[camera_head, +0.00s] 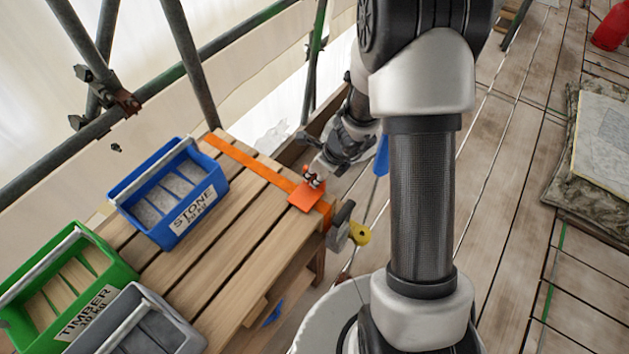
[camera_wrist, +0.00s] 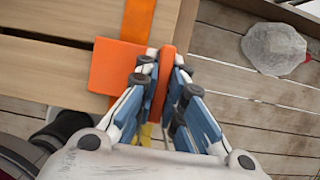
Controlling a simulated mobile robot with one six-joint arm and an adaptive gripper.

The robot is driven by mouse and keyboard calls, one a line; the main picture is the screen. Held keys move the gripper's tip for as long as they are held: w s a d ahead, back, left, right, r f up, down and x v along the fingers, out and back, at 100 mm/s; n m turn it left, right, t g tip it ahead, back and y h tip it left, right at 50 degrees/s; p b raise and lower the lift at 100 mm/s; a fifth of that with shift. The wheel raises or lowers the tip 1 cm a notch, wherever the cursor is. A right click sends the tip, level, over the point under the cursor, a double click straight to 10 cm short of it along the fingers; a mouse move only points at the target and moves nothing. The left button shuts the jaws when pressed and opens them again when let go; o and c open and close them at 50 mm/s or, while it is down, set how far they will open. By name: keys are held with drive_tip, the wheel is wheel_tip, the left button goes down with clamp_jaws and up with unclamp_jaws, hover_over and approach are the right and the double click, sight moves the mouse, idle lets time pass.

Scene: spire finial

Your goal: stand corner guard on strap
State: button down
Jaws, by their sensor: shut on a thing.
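The orange corner guard (camera_head: 303,198) is at the right edge of the slatted wooden top. It also shows in the wrist view (camera_wrist: 112,70), one flat plate over the planks and the other edge-on between my fingers. My gripper (camera_head: 313,178) is shut on that upright plate; it shows in the wrist view too (camera_wrist: 162,85). The orange strap (camera_head: 247,159) runs across the planks to this edge and passes under or beside the guard; it also shows in the wrist view (camera_wrist: 138,20). I cannot tell whether the guard touches the strap or hovers slightly.
A blue STONE bin (camera_head: 170,195), a green TIMBER bin (camera_head: 65,280) and a grey bin (camera_head: 140,325) stand on the left of the planks. A yellow and grey fitting (camera_head: 358,234) sits by the near right edge. Scaffold poles (camera_head: 190,60) rise behind.

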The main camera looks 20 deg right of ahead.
drive_tip(key=shift+f, duration=0.3)
drive_tip(key=shift+f, duration=0.15)
drive_tip(key=c, duration=1.7)
unclamp_jaws()
